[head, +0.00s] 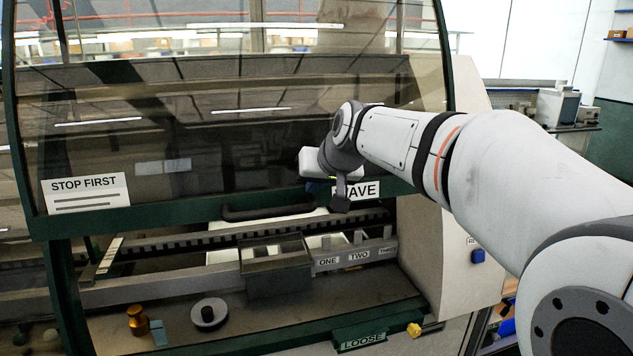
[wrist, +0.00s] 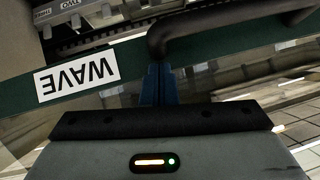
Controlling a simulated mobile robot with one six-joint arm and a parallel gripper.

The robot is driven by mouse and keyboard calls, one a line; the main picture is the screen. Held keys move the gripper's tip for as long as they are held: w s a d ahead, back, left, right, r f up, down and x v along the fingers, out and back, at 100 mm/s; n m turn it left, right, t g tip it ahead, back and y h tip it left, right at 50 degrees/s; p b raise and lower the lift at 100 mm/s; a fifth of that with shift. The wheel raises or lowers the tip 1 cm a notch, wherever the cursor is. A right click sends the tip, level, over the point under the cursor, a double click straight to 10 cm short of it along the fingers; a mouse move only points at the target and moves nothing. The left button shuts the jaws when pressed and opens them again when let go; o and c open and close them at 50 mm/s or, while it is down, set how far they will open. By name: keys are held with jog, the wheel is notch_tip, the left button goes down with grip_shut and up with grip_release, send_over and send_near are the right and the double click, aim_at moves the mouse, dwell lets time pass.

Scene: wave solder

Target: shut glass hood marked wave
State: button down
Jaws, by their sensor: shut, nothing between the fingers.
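The glass hood (head: 230,130) has a green frame and stands raised, with a gap between its lower rail and the machine bed. The WAVE label (head: 363,191) is on that rail, partly behind my arm, and appears upside down in the wrist view (wrist: 77,76). A dark bar handle (head: 268,212) is on the rail left of the label; its bend shows in the wrist view (wrist: 162,42). My gripper (head: 317,187) has its blue fingers (wrist: 158,75) together and empty, at the rail between label and handle. I cannot tell whether they touch.
Under the hood are a conveyor rail, a grey tray (head: 277,270), tags ONE, TWO and THREE, a brass piece (head: 138,320) and a round dark knob (head: 209,313). A LOOSE label (head: 361,340) is on the front edge. A STOP FIRST sign (head: 86,193) is on the glass.

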jog(key=shift+d, duration=0.1)
jog(key=s+f+b, duration=0.2)
jog(key=f+b, duration=1.5)
jog(key=f, duration=0.2)
jog(key=s+f+b, duration=0.2)
jog(key=f+b, duration=1.5)
jog(key=f, duration=0.3)
jog(key=s+d+r+p, duration=0.2)
jog(key=s+r, duration=0.1)
jog(key=r, duration=0.3)
jog(key=s+d+r+p, duration=0.2)
jog(key=s+d+r, duration=0.1)
jog(key=r, duration=0.2)
jog(key=s+d+f+m+g+h+p, duration=0.1)
jog(key=s+d+f+g+h+p, duration=0.1)
jog(key=s+d+p, duration=0.3)
jog(key=s+d+f+m+g+h+p, duration=0.1)
jog(key=s+d+p, duration=0.4)
jog(key=s+p, duration=0.8)
jog(key=f+g+h, duration=0.1)
jog(key=g, duration=0.1)
jog(key=shift+d+g, duration=0.2)
jog(key=shift+g, duration=0.1)
jog(key=shift+f, duration=0.1)
